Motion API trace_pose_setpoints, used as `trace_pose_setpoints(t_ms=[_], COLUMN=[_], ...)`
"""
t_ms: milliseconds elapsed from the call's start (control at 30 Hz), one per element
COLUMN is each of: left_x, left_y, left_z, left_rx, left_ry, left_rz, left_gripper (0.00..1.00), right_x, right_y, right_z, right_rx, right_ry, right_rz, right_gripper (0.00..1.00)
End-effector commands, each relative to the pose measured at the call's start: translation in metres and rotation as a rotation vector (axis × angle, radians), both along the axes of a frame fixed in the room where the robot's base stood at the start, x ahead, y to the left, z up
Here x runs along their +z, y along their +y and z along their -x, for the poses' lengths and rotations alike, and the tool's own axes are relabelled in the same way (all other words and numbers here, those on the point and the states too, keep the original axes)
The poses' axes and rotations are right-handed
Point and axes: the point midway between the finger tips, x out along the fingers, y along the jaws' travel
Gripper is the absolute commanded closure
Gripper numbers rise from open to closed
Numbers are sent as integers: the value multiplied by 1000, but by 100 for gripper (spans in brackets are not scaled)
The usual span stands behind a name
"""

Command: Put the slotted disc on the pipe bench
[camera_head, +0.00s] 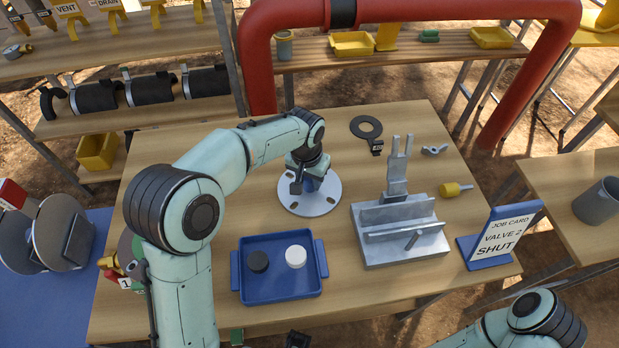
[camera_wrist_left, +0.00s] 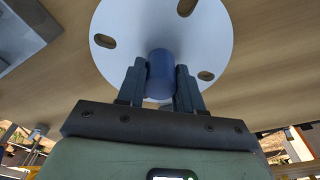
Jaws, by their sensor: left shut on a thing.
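The slotted disc (camera_head: 321,202) is a pale grey round plate with oval slots and a blue knob in its middle. My left gripper (camera_head: 308,184) is shut on the blue knob from above; the left wrist view shows the knob (camera_wrist_left: 160,72) between the two fingers. The disc (camera_wrist_left: 205,45) is over the wooden bench (camera_head: 210,218), behind the blue tray and left of the grey vise-like fixture. I cannot tell whether its underside touches the wood.
A blue tray (camera_head: 279,302) holds a black and a white puck. A red pipe (camera_head: 259,70) arches behind.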

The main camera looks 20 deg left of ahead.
Motion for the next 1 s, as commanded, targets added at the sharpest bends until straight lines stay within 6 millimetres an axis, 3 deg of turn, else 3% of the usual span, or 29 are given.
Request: trace_pose_setpoints(t_ms=[300, 333, 400, 767, 1000], left_x=[-2, -3, -2, 2, 42], left_y=[0, 0, 0, 0, 0], left_z=[-1, 0, 0, 0, 3], left_rx=[0, 0, 0, 0, 1], left_ry=[-3, 0, -1, -2, -7], left_rz=[1, 0, 0, 0, 2], left_gripper=[100, 61, 39, 39, 39], right_x=[-2, -2, -1, 1, 6], right_y=[0, 0, 0, 0, 0], right_z=[1, 1, 1, 0, -2], right_rx=[0, 0, 0, 0, 0], right_ry=[1, 1, 1, -1, -3], right_rz=[0, 0, 0, 0, 0], right_gripper=[39, 39, 39, 39, 39])
